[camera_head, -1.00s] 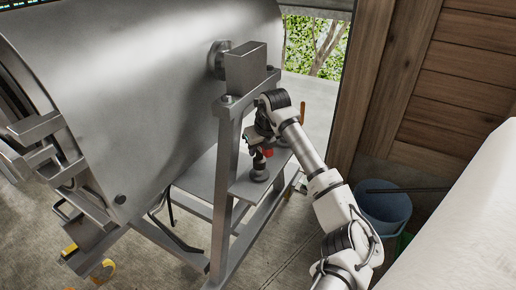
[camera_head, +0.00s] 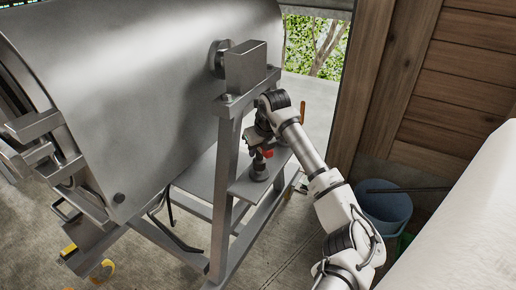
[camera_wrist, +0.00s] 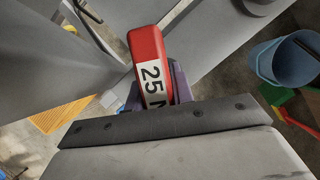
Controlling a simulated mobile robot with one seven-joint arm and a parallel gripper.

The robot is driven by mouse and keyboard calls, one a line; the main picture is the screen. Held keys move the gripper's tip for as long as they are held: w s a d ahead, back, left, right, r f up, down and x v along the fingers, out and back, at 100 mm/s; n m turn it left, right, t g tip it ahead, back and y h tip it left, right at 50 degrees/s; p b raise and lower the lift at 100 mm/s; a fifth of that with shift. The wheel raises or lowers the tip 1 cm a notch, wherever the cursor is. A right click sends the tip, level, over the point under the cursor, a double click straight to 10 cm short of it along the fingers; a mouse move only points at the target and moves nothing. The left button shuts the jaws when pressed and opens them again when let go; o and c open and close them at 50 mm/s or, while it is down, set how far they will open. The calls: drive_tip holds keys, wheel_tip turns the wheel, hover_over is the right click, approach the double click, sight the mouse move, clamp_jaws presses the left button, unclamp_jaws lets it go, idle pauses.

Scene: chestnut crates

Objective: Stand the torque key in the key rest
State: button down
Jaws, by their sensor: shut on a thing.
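The torque key (camera_wrist: 148,62) is red with a white label reading "25" and part of a letter. In the wrist view it lies between the purplish fingers of my gripper (camera_wrist: 160,88), which is shut on it. In the head view a small red part of the key (camera_head: 268,153) shows below my gripper (camera_head: 258,140), above the steel shelf. A dark round-based holder (camera_head: 258,172), which looks like the key rest, stands on that shelf just below and left of the red part. I cannot tell whether the key touches it. The key's lower end is hidden.
A large steel drum (camera_head: 140,90) fills the left, and its frame post (camera_head: 224,190) stands close left of my gripper. A blue bucket (camera_head: 386,212) is on the floor at right, also in the wrist view (camera_wrist: 283,62). A wooden wall (camera_head: 440,90) is behind.

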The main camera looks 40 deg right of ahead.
drive_tip(key=shift+f+b, duration=0.75)
drive_tip(key=shift+f, duration=0.25)
drive_tip(key=c, duration=1.1)
unclamp_jaws()
drive_tip(key=shift+f, duration=0.1)
drive_tip(key=b+v, duration=0.1)
drive_tip(key=v, duration=1.3)
drive_tip(key=shift+f, duration=0.1)
